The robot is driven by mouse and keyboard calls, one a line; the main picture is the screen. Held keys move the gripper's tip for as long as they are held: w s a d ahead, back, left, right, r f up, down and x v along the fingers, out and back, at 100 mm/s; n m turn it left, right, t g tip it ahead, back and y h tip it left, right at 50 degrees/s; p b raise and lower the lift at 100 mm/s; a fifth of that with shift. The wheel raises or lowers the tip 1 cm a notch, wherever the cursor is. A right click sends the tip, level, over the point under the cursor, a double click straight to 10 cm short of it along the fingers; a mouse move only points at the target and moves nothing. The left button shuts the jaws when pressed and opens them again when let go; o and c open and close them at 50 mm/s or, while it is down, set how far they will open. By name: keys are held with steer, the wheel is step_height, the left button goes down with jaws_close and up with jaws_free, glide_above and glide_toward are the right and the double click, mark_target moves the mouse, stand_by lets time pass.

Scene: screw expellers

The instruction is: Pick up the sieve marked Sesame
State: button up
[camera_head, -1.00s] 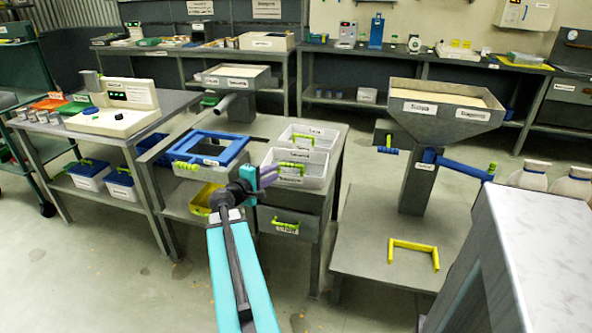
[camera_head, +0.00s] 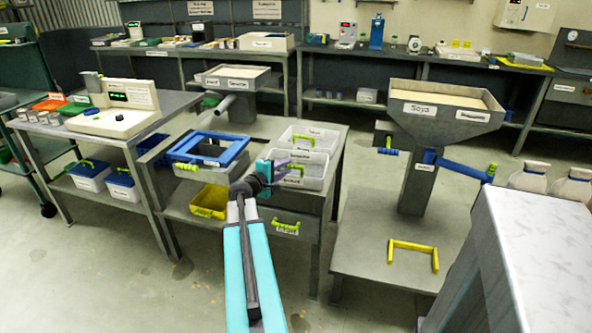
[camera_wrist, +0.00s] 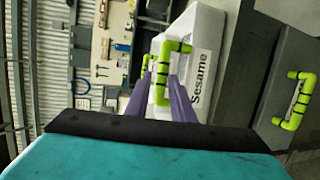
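The sieve marked Sesame (camera_wrist: 208,42) is a white tray with a bright green handle (camera_wrist: 168,75), seen in the wrist view. In the head view it appears to be the nearer white tray (camera_head: 318,184) on the middle table, its label too small to read. My gripper (camera_wrist: 163,85) has purple fingers, one on each side of the green handle. The fingers stand apart and look open around it; firm contact cannot be made out.
A second white tray (camera_head: 325,137) sits just behind. A blue frame (camera_head: 235,153) lies to the left, with a yellow bin (camera_head: 209,201) below it. A drawer with a green handle (camera_head: 285,228) is under the tabletop. The Soya hopper (camera_head: 425,122) stands to the right.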

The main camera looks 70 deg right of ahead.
steer(key=shift+s+d, duration=0.1)
steer(key=shift+d, duration=0.25)
steer(key=shift+d+f, duration=0.1)
steer(key=shift+w+x, duration=0.15)
steer(key=shift+x, duration=0.5)
steer(key=shift+w+x, duration=0.1)
steer(key=shift+x, duration=0.55)
steer(key=shift+p+x, duration=0.4)
steer(key=shift+x, duration=0.8)
steer(key=shift+f, duration=0.1)
steer(key=shift+c, duration=0.2)
jaws_close()
